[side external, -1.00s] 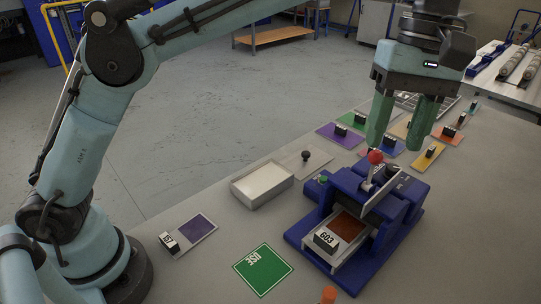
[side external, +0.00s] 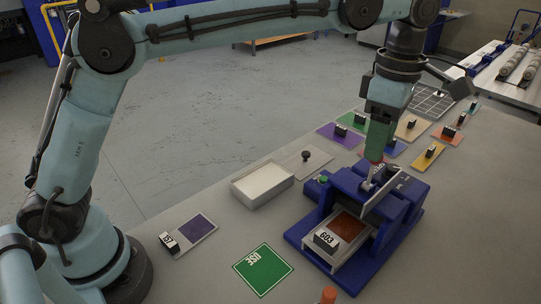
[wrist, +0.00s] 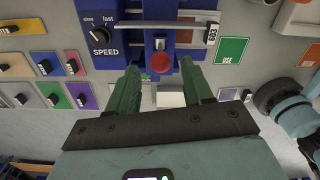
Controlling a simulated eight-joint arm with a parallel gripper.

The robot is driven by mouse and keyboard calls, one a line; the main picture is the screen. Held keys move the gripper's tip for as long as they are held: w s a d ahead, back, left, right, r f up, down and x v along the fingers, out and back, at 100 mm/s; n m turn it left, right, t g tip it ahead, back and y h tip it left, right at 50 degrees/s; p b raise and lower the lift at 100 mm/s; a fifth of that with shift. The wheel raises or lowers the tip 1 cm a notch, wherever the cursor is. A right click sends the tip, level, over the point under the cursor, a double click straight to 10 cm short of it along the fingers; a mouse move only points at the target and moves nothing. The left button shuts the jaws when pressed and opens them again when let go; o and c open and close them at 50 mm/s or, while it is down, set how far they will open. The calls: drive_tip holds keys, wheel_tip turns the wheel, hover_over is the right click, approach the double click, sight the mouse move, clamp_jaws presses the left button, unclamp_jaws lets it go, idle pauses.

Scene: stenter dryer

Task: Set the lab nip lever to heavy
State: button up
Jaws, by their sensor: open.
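The blue lab nip machine (side external: 395,225) stands on the bench, its lever topped by a red ball knob. In the wrist view the red knob (wrist: 162,62) shows between the tips of my two green fingers, with a gap on each side. My gripper (wrist: 161,66) is open and points down at the knob. In the side view my gripper (side external: 376,153) is right at the lever (side external: 368,178), and a finger hides most of the knob. I cannot read the lever's setting marks.
A tray with a brown swatch and a 603 block (side external: 326,239) sits at the machine's front. A SPEED dial (wrist: 101,35) is beside the lever. A white tray (side external: 262,184), a green USE card (side external: 263,269) and several coloured swatches lie around.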

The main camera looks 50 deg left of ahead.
sight(368, 183)
drive_tip(key=shift+f, duration=3.9)
clamp_jaws()
